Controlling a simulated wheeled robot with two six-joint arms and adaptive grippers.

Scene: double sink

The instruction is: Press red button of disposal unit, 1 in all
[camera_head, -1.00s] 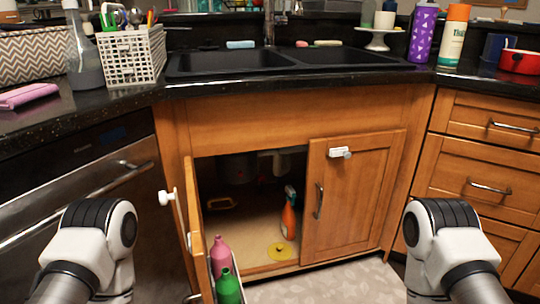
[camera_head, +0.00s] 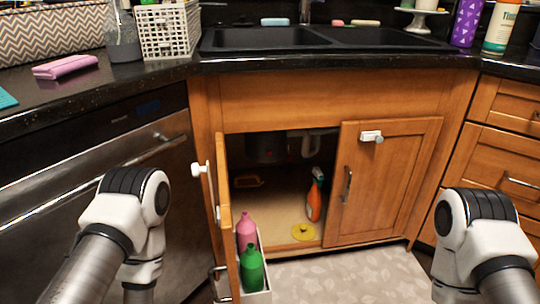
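The disposal unit (camera_head: 266,148) is a dark, rounded body hanging in shadow under the sink, inside the open left side of the cabinet. A tiny reddish spot shows near its right side; it is too small and dim to tell clearly whether this is the red button. My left arm (camera_head: 130,210) comes in at the lower left, and my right arm (camera_head: 478,235) at the lower right. Both are outside the cabinet, well apart from the unit. Neither gripper is in view.
The left cabinet door (camera_head: 226,240) stands open, its rack holding a pink bottle (camera_head: 246,232) and a green bottle (camera_head: 252,268). The right door (camera_head: 385,180) is shut. An orange spray bottle (camera_head: 314,202) and a yellow disc (camera_head: 303,232) are on the cabinet floor. White pipes run right of the unit.

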